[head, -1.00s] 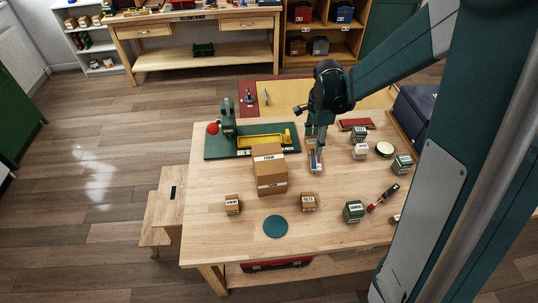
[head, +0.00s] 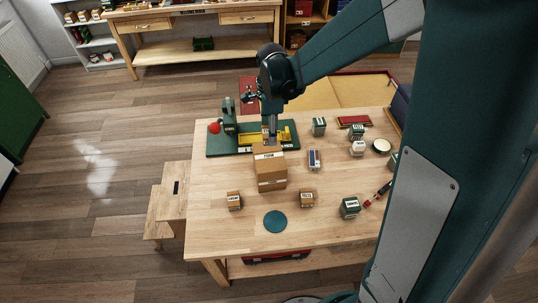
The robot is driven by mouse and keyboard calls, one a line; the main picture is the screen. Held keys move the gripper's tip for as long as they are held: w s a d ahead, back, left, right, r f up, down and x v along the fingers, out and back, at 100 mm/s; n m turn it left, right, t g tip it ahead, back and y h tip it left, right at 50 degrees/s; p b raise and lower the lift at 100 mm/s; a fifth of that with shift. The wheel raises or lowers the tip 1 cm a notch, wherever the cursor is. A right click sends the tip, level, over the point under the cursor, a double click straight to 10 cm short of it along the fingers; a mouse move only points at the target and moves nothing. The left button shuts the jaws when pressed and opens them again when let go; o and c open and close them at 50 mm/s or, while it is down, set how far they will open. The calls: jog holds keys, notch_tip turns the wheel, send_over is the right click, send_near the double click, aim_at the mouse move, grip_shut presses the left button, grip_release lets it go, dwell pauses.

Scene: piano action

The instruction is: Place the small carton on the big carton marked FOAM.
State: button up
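The big brown carton marked FOAM (head: 271,178) stands upright near the middle of the wooden table. Two small brown cartons with white labels stand in front of it: one at the left (head: 234,201) and one at the right (head: 306,199). Their labels are too small to read surely. My gripper (head: 270,140) points down at the back part of the big carton's top, overlapping it in the picture. I cannot tell whether it touches the carton. Its fingers are too small to show whether they are open or hold anything.
A green tool base (head: 222,146) with a yellow tray lies behind the big carton. Several green boxes, including one at the front right (head: 350,208), and a round teal mat (head: 275,222) are on the table.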

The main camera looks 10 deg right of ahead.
jog(key=shift+f, duration=0.15)
send_over(271, 155)
jog(key=shift+s+f, duration=0.1)
jog(key=shift+f, duration=2.7)
jog(key=shift+f, duration=2.05)
jog(key=shift+f, duration=0.25)
jog(key=o, duration=0.9)
jog(key=shift+r, duration=0.1)
jog(key=shift+r, duration=0.15)
jog(key=shift+r, duration=6)
